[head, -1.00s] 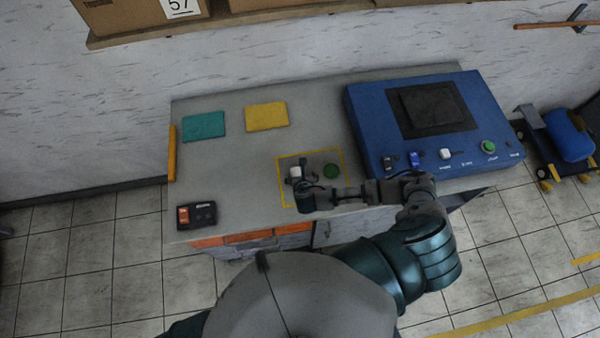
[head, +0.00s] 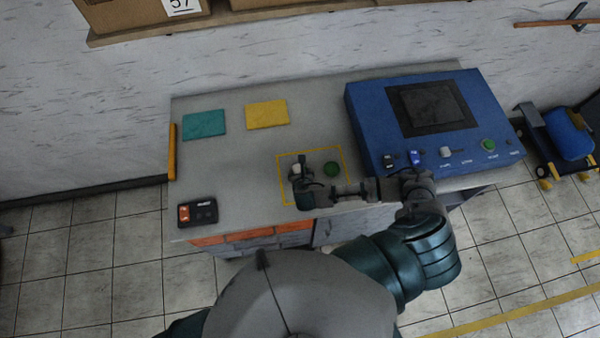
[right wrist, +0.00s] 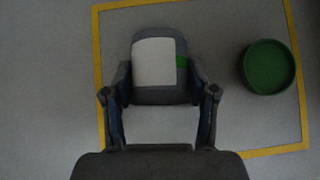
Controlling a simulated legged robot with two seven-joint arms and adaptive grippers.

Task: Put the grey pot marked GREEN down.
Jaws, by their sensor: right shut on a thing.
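The grey pot (right wrist: 160,67) is between the fingers of my right gripper (right wrist: 160,95) in the right wrist view. It has a white label and a green mark on its side; no lettering is readable. In the head view the gripper (head: 302,176) is low over the left part of the yellow square outline (head: 348,173) on the table. The pot's pale label (head: 296,169) shows there, with much of the pot hidden by the gripper. I cannot tell whether its base touches the table. My left gripper is not in view.
A green round piece (head: 331,169) lies inside the outline, right of the pot. A blue control panel (head: 365,125) stands to the right on the grey table (head: 235,155). Teal (head: 204,124) and yellow (head: 267,114) sheets lie behind; a black device (head: 198,212) sits front left.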

